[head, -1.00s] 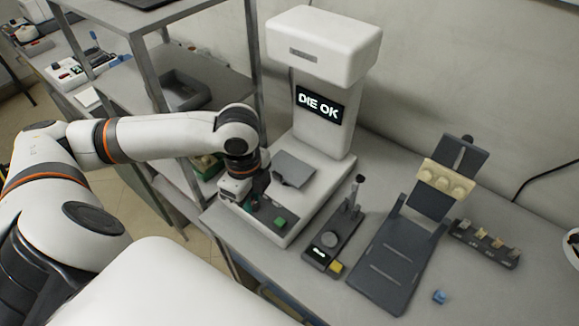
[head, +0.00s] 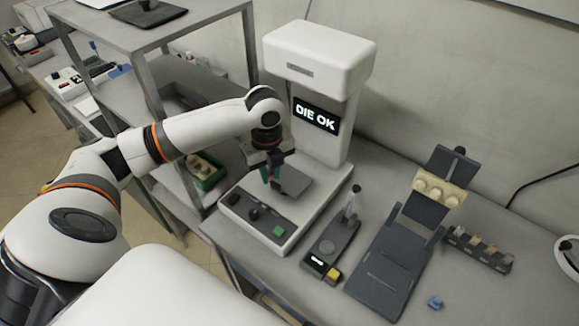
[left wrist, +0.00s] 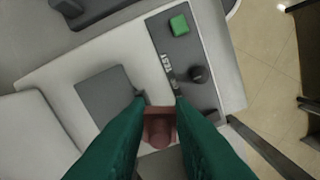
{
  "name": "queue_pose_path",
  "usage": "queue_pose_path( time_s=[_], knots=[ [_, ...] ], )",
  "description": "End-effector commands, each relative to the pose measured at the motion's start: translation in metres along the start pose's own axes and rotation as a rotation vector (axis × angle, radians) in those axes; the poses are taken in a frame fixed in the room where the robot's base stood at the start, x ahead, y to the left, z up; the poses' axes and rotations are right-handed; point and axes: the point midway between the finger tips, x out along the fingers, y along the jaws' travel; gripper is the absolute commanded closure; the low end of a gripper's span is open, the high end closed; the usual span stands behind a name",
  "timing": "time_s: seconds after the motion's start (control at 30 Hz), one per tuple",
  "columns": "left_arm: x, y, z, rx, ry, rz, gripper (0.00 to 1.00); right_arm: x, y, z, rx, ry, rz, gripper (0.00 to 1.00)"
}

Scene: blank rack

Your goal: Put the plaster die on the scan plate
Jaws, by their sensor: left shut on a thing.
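My left gripper (head: 274,180) is shut on a small reddish-brown piece, taken to be the plaster die (left wrist: 160,127), which shows between its teal fingers in the left wrist view. In the head view the fingers and wrist hide the die. The scan plate (head: 294,183) is a dark grey square on the white scanner's base; it also shows in the left wrist view (left wrist: 104,97). The gripper is at the plate's left side, seemingly above the base. Any gap below the die cannot be judged. My right gripper is not in view.
The white scanner (head: 320,58) reads "DIE OK". Its front panel (head: 255,216) has a green button and dark knobs. A small device (head: 331,243) and a dark stand with a cream cast (head: 438,190) stand to the right. A metal shelf (head: 157,82) rises at left.

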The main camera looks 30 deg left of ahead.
Motion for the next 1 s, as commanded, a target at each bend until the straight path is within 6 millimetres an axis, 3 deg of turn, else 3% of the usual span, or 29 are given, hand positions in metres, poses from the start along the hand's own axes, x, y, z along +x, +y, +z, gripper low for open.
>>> queue_pose_path(
  time_s=[0.1, 0.33, 0.4, 0.63, 0.8, 1.0],
  knots=[
    [-0.003, 0.03, -0.011, -0.003, -0.002, 0.002, 1.0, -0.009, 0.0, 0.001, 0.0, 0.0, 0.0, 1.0],
    [-0.002, 0.073, -0.029, -0.001, -0.001, 0.0, 1.0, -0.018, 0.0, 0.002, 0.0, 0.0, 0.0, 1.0],
    [0.015, 0.068, -0.028, 0.0, -0.002, -0.007, 1.0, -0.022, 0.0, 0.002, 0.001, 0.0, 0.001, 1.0],
    [0.037, 0.068, -0.028, -0.002, 0.0, -0.003, 1.0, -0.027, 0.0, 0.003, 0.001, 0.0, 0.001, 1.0],
    [0.063, 0.067, -0.028, -0.002, -0.001, -0.004, 1.0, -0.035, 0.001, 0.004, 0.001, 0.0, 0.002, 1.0],
    [0.07, 0.071, -0.03, -0.001, 0.001, 0.0, 1.0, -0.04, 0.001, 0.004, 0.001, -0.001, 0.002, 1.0]
  ],
)
